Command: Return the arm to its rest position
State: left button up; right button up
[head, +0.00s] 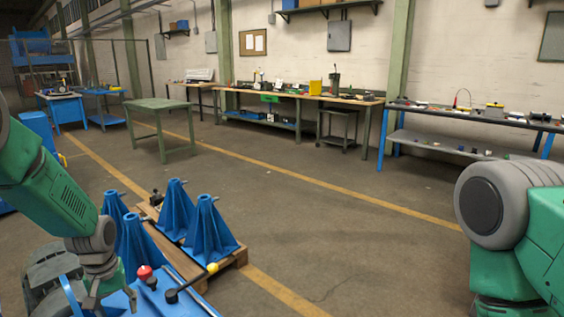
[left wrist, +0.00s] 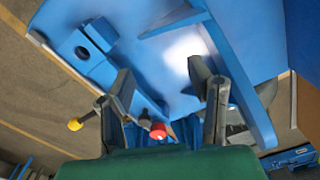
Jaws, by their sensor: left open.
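My left arm comes in from the left in the head view. My left gripper (head: 103,296) is low in the picture, beside a blue machine base (head: 180,302) with a red knob (head: 145,271) and a yellow-tipped lever (head: 212,268). In the left wrist view my left gripper (left wrist: 159,72) is open, with nothing visible between its fingers. Blue metal (left wrist: 140,30) lies beyond the fingers. The red knob (left wrist: 158,131) shows between the finger bases, and the yellow tip (left wrist: 75,124) is to the left. My right arm shows at the right edge of the head view; its gripper is out of view.
Several blue conical stands (head: 209,226) rise from a wooden pallet (head: 237,257) close to my left arm. A green table (head: 158,104), a long workbench (head: 310,97) and a dark bench (head: 470,118) stand farther back. The middle floor (head: 330,220) is clear.

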pick_arm(q)
jog(key=s+d+f+m, duration=0.1)
jog(key=s+d+f, duration=0.1)
jog(key=s+f, duration=0.2)
jog(key=s+d+f+m, duration=0.1)
jog(key=s+d+f, duration=0.1)
jog(key=s, duration=0.4)
jog(key=s+d+f+m, duration=0.1)
jog(key=s+f, duration=0.4)
jog(key=shift+d+f, duration=0.35)
jog(key=shift+d, duration=0.05)
jog(key=s+d+m, duration=0.1)
jog(key=s+d, duration=0.1)
jog(key=s, duration=0.7)
jog(key=s+d+m, duration=0.2)
jog(key=s, duration=0.7)
jog(key=shift+f, duration=0.35)
jog(key=shift+w, duration=0.15)
